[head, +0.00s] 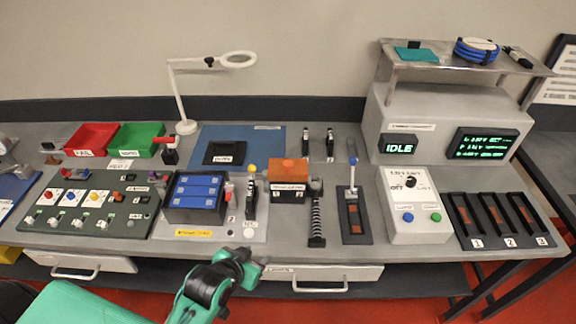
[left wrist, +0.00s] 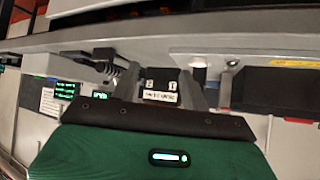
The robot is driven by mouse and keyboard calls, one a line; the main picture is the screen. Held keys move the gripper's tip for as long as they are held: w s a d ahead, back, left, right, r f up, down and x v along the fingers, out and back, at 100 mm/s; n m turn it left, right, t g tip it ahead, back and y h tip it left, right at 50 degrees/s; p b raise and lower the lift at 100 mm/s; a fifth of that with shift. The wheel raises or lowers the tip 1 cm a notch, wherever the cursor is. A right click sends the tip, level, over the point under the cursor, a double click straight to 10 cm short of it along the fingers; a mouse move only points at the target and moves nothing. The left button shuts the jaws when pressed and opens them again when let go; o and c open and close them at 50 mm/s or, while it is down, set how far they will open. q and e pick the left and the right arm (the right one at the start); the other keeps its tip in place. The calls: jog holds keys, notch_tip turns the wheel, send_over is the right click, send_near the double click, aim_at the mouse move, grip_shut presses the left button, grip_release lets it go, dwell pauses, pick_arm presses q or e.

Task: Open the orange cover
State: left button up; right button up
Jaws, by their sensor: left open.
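The orange cover (head: 289,171) sits shut on top of a small black labelled block (head: 288,193) at the middle of the bench. My left gripper (head: 250,263) is open and empty in front of the bench's front edge, below and a little left of the cover. In the left wrist view, the grey fingers (left wrist: 162,80) stand apart, with the labelled block (left wrist: 161,97) showing between and beyond them. I cannot make out the orange cover in that view. My right gripper is not in view.
Drawers (head: 330,276) lie under the bench edge.

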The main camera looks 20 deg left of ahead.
aim_at(287, 165)
pick_arm(q)
jog(key=w+r+n+t, duration=0.1)
jog(key=w+r+t, duration=0.7)
jog(key=w+r, duration=0.3)
jog(key=w+p, duration=0.1)
jog(key=w, duration=0.3)
jog(key=w+p, duration=0.2)
jog(key=w, duration=0.2)
jog(key=w+d+f+p, duration=0.1)
jog(key=w, duration=0.4)
jog(key=shift+w, duration=0.1)
jog(key=shift+w+d+f+p, duration=0.1)
jog(key=shift+w+f+p, duration=0.05)
jog(key=shift+w+p, duration=0.25)
grip_shut()
jog(key=shift+w, duration=0.1)
